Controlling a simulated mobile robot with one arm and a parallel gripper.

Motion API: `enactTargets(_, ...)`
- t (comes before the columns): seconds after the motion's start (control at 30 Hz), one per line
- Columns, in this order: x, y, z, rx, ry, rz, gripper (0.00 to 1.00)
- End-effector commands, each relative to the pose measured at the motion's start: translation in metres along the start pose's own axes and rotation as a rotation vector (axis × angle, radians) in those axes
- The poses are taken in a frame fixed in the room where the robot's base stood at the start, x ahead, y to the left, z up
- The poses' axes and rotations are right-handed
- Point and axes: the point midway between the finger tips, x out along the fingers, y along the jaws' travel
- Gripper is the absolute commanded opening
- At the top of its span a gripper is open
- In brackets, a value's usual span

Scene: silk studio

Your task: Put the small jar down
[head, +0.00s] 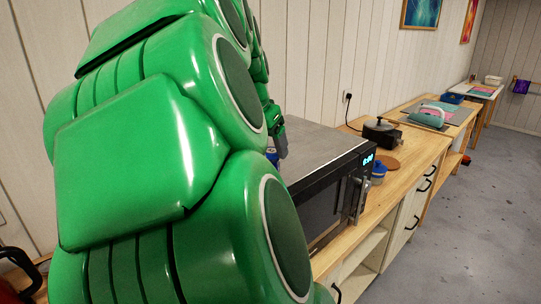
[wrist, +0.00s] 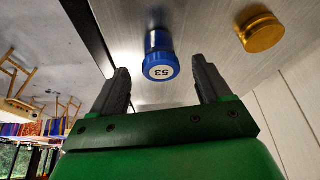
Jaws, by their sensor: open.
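A small blue jar (wrist: 158,44) with a blue lid marked 53 stands on the grey top of the microwave oven (head: 322,147) in the wrist view. A bit of blue (head: 272,153) beside my gripper in the head view seems to be the same jar. My gripper (wrist: 160,65) is open, with one dark finger on each side of the jar's lid in the picture. Gaps show between the lid and both fingers, so it holds nothing. In the head view my green arm hides most of the gripper and the left part of the oven.
A round gold lid or tin (wrist: 262,33) lies on the oven top, right of the jar. On the wooden counter (head: 409,152) stand another blue jar (head: 378,172), a brown round disc (head: 387,162) and a dark lidded pot (head: 381,131).

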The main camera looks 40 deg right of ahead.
Motion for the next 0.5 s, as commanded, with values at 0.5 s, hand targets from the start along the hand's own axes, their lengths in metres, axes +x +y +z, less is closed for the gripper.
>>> enactTargets(0.5, -0.067, -0.001, -0.001, 0.0, 0.002, -0.002, 0.77)
